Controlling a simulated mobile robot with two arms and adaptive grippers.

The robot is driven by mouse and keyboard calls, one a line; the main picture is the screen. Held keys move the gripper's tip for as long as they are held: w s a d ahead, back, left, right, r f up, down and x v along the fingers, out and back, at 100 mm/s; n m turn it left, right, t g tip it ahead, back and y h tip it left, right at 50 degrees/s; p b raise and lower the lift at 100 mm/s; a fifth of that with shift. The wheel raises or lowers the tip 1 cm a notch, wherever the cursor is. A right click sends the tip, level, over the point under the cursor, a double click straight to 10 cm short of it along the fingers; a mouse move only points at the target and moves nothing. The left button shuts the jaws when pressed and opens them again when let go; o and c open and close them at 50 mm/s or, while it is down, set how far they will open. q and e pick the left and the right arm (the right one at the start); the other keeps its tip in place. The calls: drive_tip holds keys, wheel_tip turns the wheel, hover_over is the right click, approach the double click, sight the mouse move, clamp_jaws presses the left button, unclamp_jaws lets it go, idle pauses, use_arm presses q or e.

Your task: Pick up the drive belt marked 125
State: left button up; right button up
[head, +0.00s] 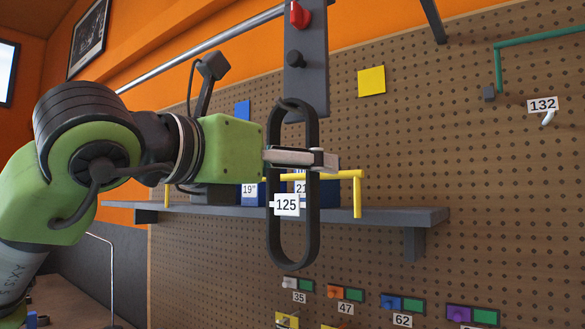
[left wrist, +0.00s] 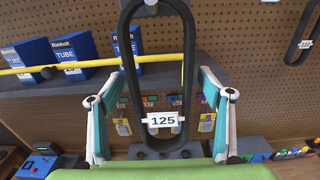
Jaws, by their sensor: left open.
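The drive belt marked 125 (head: 312,225) is a long black loop hanging upright in front of the pegboard, with a white 125 tag (head: 286,205) on it. In the left wrist view the belt (left wrist: 187,45) stands between my two fingers, its tag (left wrist: 162,119) low in the loop. My left gripper (head: 318,160) is at the belt's upper half in the head view. Its fingers are spread on both sides of the belt in the left wrist view (left wrist: 160,90), with gaps to it. My right gripper is out of view.
A yellow rail (head: 340,174) runs by the belt, above a grey shelf (head: 385,215) with blue tube boxes (left wrist: 73,54). A grey panel with a red knob (head: 299,15) is above. Another belt (left wrist: 303,30) hangs at right.

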use_arm(q)
drive_tip(key=shift+w+d, duration=0.2)
drive_tip(key=shift+w, duration=0.05)
drive_tip(key=shift+s+a, duration=0.1)
drive_tip(key=c, duration=1.4)
drive_tip(key=shift+o, duration=0.2)
drive_tip(key=shift+r, duration=0.2)
